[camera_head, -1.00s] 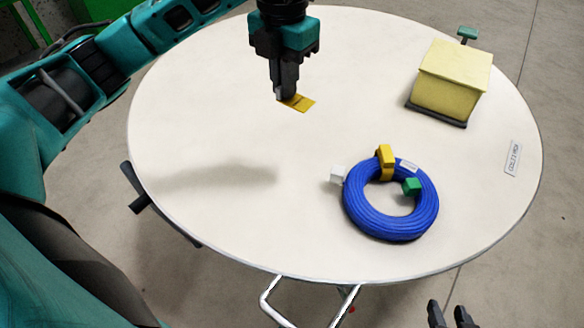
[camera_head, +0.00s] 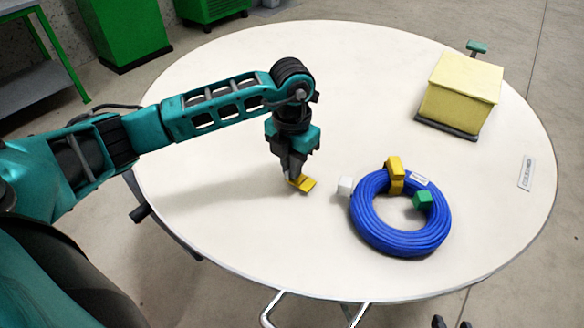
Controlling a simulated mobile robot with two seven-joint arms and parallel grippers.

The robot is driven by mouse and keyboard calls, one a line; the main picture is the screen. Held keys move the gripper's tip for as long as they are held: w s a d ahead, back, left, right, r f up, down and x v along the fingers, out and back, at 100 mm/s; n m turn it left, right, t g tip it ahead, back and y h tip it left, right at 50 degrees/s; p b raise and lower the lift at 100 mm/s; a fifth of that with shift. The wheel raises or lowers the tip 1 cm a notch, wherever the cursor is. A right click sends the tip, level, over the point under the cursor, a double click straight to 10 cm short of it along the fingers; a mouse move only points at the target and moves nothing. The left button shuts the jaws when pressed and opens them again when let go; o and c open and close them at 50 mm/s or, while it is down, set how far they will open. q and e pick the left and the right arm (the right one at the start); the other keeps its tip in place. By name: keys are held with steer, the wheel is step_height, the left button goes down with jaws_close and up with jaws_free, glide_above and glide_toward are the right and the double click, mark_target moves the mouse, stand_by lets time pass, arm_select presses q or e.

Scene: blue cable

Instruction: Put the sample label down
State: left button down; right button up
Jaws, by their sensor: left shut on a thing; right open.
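The sample label is a small yellow piece (camera_head: 306,184) near the middle of the round table. My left gripper (camera_head: 293,178) points down and is shut on the label's left end. The label's free end sticks out to the right, at or just above the table top; I cannot tell if it touches. My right gripper (camera_head: 451,323) shows only its dark fingertips, apart from each other, at the bottom edge, off the table's near side.
A coiled blue cable (camera_head: 400,240) with a yellow clip (camera_head: 396,172), a white block (camera_head: 345,186) and a green block (camera_head: 422,200) lies right of the label. A pale yellow box (camera_head: 458,95) stands at the back right. A flat tag (camera_head: 527,173) lies near the right rim. The back left of the white table (camera_head: 230,85) is clear.

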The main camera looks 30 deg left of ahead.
arm_select(q)
steer(key=shift+f, duration=0.5)
steer(key=shift+f, duration=0.15)
steer(key=c, duration=1.2)
jaws_free()
step_height(320, 180, up, 12)
steer(key=p, duration=0.1)
steer(key=shift+r+p, duration=0.2)
steer(key=shift+p, duration=0.2)
steer(key=shift+s, duration=0.1)
